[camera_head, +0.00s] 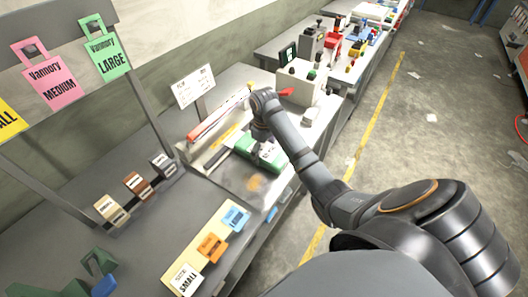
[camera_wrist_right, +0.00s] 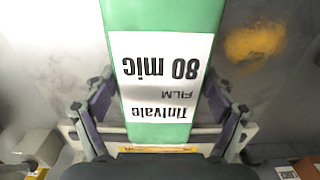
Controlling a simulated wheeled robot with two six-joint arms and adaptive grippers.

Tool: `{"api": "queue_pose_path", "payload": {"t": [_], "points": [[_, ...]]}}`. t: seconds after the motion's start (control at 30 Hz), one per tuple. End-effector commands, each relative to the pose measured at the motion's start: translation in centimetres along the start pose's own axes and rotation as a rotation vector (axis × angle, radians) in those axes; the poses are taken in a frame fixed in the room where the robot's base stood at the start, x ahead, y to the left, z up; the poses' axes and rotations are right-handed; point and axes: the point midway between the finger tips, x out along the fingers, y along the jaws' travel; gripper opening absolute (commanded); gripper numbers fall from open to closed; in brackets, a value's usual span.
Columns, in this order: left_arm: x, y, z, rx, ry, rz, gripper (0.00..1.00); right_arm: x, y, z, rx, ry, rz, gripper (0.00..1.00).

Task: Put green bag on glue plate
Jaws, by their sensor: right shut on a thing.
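A green bag (camera_head: 246,150) with a white label is at my right gripper (camera_head: 263,147), over the grey bench. In the right wrist view the green bag (camera_wrist_right: 160,15) fills the middle, its label reading "Tinivale FILM 80 mic" upside down. The fingers of the right gripper (camera_wrist_right: 161,105) stand on both sides of it, shut on it. A grey plate-like surface (camera_head: 228,176) with an orange smear lies just in front of the bag; I take it as the glue plate. Whether the bag touches the surface is unclear.
Several small labelled blocks (camera_head: 136,185) stand in a row on the left. A tan board (camera_head: 205,250) with coloured tags lies in front. A green handled shape (camera_head: 98,262) is at lower left. A white box (camera_head: 300,82) stands behind the gripper.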

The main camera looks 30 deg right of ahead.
Motion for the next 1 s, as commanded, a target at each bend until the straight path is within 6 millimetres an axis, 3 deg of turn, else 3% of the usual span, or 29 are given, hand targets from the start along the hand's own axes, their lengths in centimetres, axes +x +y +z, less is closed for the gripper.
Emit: {"api": "queue_pose_path", "payload": {"t": [0.17,0.2,0.3,0.73,0.97,1.0], "points": [[-0.1,0.0,-0.2,0.000,0.003,0.000,0.40,0.1,0.0,0.0,0.000,-0.001,0.000,0.50],[-0.1,0.0,-0.2,0.000,0.003,0.000,0.40,0.2,0.0,0.0,0.000,-0.001,0.000,0.87],[-0.1,0.0,-0.2,0.000,0.003,0.000,0.40,0.2,0.0,0.0,0.000,-0.001,0.000,1.00],[0.1,0.0,-0.1,0.000,0.002,0.000,0.40,-0.1,0.1,0.0,0.000,0.000,0.001,1.00],[-0.4,-0.1,-0.1,0.000,0.001,0.000,0.40,-3.2,0.1,0.0,0.000,0.002,0.004,1.00],[-1.6,-0.1,-0.2,0.000,0.001,0.000,0.40,-4.6,0.1,0.0,0.000,0.000,0.002,1.00]]}}
